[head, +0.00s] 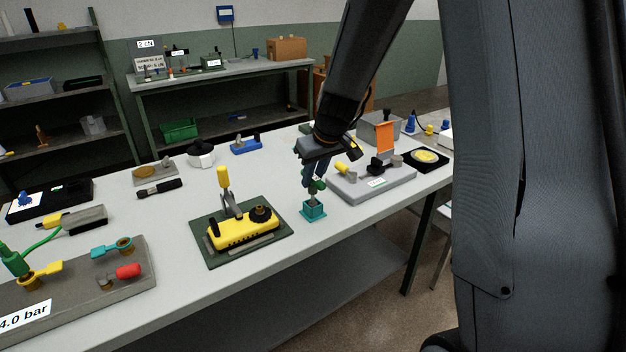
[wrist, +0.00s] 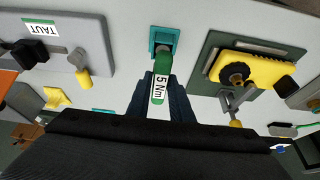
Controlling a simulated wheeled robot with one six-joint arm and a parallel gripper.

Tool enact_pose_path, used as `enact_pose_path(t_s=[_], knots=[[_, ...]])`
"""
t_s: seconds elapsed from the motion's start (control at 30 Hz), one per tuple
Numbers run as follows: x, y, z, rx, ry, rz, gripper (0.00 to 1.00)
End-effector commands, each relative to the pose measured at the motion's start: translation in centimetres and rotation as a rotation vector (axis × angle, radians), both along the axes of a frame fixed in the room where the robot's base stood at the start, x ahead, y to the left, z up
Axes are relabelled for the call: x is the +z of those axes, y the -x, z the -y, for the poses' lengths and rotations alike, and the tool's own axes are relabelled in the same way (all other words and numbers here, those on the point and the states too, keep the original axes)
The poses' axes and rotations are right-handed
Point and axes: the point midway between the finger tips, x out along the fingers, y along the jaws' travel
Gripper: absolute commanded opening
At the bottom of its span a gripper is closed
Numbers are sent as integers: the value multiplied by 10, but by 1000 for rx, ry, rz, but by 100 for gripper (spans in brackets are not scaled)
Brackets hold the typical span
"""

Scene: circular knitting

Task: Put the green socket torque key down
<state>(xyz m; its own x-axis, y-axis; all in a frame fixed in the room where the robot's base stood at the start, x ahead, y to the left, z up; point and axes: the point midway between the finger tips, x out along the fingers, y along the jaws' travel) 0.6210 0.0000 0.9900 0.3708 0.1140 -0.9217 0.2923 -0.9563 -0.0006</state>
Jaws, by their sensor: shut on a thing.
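The green socket torque key (wrist: 166,65) has a white "5 Nm" label and is held between the fingers of my gripper (wrist: 163,100). In the head view the key (head: 319,185) hangs upright below my gripper (head: 318,174), which is shut on it. Its lower end is at a teal square holder (head: 314,210) on the table. The holder also shows in the wrist view (wrist: 163,34), at the key's far end. I cannot tell how deep the key sits in the holder.
Left of the holder, a yellow device (head: 243,232) with a black knob and lever stands on a dark green mat (head: 277,245). Right of it is a grey plate (head: 372,188) with yellow and black knobs and an orange panel (head: 385,139). Bare table lies in front of the holder.

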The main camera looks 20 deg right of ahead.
Motion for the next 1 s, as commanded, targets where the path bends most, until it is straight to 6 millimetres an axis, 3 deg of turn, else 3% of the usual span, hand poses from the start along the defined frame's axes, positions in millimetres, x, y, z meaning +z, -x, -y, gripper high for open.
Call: enact_pose_path(t_s=[0.13,0.53,0.57,0.63,1.0], knots=[[-12,0,0,0,1,0,0],[-16,0,0,0,1,1,0],[-16,0,0,0,1,1,25],[-15,0,0,0,1,1,36],[-13,0,0,0,1,0,38]])
